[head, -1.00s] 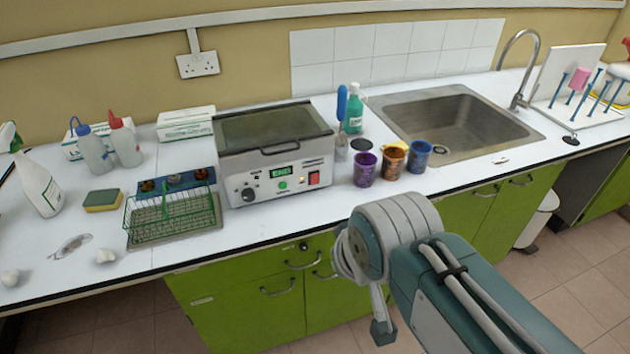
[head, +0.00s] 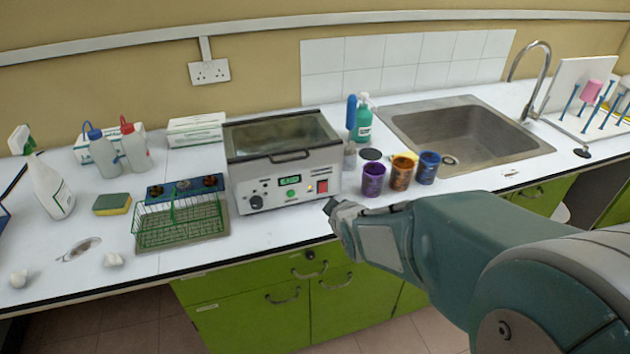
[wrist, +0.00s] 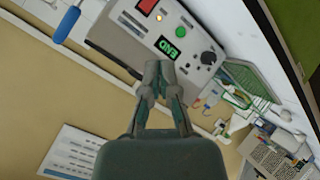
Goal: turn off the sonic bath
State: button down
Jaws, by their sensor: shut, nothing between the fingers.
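The sonic bath (head: 283,165) is a pale box with a glass-topped lid and front handle, standing on the white counter. Its front panel has a black knob (head: 256,202), a lit green display (head: 289,180), a green button (head: 291,193) and a red switch (head: 322,187). In the wrist view the display (wrist: 167,46) reads END, and the red switch (wrist: 147,5) shows at the top edge beside a small orange light (wrist: 159,17). My gripper (head: 329,207) is shut and empty, just in front of the panel's lower right. Its fingertips (wrist: 159,70) appear below the display in the wrist view, with contact unclear.
Purple (head: 373,180), orange (head: 401,173) and blue (head: 427,167) cups stand right of the bath, before the sink (head: 460,135). A green wire basket (head: 180,225) sits left. A blue-handled tool (head: 351,117) and green bottle (head: 363,124) stand behind the cups.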

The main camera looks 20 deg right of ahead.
aim_at(322, 187)
jog(key=w+d+f+n+t+y, duration=0.1)
jog(key=w+d+f+n+t, duration=0.1)
jog(key=f+n+t, duration=0.5)
notch_tip(322, 187, down, 5)
jog(key=d+n, duration=0.1)
jog(key=n, duration=0.1)
jog(key=shift+d+r+n+t, duration=0.2)
jog(key=shift+d+n+t, duration=0.05)
jog(key=shift+n+t, duration=0.15)
jog(key=shift+w, duration=0.15)
jog(key=w, duration=0.4)
jog(key=w+r, duration=0.1)
jog(key=w, duration=0.8)
jog(key=shift+w+r, duration=0.25)
jog(key=shift+r, duration=0.05)
jog(key=shift+w, duration=0.1)
